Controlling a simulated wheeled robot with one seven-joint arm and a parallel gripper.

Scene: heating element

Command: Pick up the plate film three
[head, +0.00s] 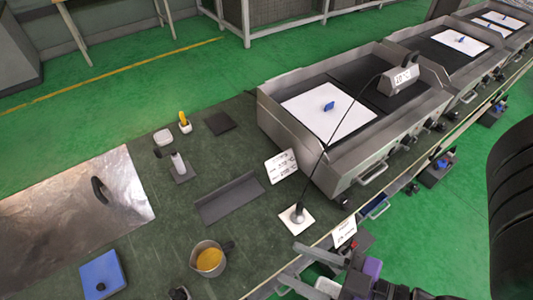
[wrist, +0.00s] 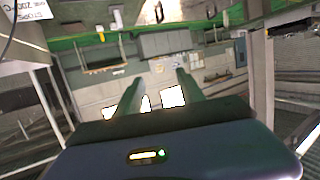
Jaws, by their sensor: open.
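White plates with blue handles lie on the heating units in the head view. One (head: 350,122) is on the nearest unit, one (head: 460,40) on the middle unit and white plates (head: 505,20) on the far unit. I cannot tell which is plate film three. My gripper (head: 288,262) is low in the head view, by the table's front edge, well apart from these plates. Its fingers also show in the wrist view (wrist: 160,78), spread with nothing between them. No blue handle is clear in the wrist view.
The green-topped table (head: 245,235) holds a cup of yellow liquid (head: 210,260), a blue block (head: 102,275), a foil sheet (head: 60,215), a dark angled plate (head: 230,198) and a white sign (head: 280,165). A cabled probe stand (head: 297,216) stands near the front edge.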

